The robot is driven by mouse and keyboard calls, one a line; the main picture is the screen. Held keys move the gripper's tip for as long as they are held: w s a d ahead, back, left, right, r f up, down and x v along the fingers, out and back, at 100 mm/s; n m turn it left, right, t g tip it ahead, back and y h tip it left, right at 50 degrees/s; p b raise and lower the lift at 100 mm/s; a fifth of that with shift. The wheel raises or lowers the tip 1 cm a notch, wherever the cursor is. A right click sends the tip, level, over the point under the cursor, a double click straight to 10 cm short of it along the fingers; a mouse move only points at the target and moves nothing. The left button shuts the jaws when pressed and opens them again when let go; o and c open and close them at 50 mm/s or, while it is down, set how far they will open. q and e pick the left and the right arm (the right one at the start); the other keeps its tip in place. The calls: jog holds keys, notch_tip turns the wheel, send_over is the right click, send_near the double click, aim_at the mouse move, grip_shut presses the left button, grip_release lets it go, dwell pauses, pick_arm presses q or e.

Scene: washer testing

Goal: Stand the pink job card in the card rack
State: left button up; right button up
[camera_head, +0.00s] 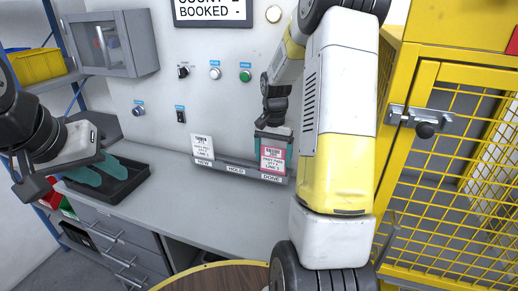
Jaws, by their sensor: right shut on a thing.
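The pink job card (272,159) is upright at the right end of the card rack (236,169), above the DONE label. Its lower edge meets the top of the rack's front lip; I cannot tell how deep it sits. My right gripper (274,133) is above the card, shut on its top part, with its fingers pointing down. A white card (202,148) stands at the rack's left end, above the NEW label. The HOLD place between them shows no card. My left gripper (68,172) is open and empty at the left, over the bench's left end.
A black tray (128,189) with teal things in it lies on the grey bench left of the rack. The bench between tray and rack is clear. Switches and buttons sit on the wall panel above. A yellow mesh cage (440,190) stands at the right, beside my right arm.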

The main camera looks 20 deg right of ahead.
jog(key=shift+f, duration=0.15)
jog(key=o, duration=1.3)
notch_tip(320, 180, up, 8)
jog(key=shift+f, duration=0.1)
